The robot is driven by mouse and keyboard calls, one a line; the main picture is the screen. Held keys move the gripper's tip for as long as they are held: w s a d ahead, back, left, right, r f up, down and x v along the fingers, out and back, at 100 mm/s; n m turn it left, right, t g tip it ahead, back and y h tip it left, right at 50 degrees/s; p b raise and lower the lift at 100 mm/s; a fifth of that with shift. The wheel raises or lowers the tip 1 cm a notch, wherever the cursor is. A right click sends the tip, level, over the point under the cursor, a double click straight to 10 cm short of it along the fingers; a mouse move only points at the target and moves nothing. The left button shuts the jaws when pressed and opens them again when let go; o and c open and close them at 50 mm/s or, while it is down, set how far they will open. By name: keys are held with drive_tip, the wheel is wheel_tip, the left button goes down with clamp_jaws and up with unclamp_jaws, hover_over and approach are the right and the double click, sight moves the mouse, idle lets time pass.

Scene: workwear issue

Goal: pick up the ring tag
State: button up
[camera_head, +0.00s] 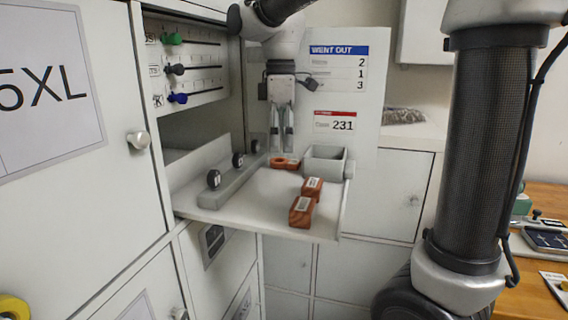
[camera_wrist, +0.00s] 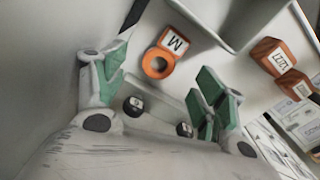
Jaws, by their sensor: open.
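The ring tag (camera_head: 278,161) is orange, with a round ring end and a block bearing a white label. It lies flat near the back of the pull-out shelf. In the wrist view my gripper (camera_wrist: 162,68) has green-padded fingers on either side of the ring tag, which looks to lie beyond the tips.
A grey open bin (camera_head: 325,166) stands right of the ring tag. Two orange labelled tags (camera_head: 301,211) lie nearer the shelf's front edge. A grey rail (camera_head: 225,182) with black round knobs runs along the left. An upright signboard (camera_head: 338,105) stands behind.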

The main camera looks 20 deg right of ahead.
wheel_tip(320, 180, down, 4)
drive_tip(key=shift+f, duration=0.1)
drive_tip(key=shift+s, duration=0.1)
drive_tip(key=c, duration=1)
wheel_tip(320, 180, up, 18)
drive_tip(key=shift+r, duration=0.1)
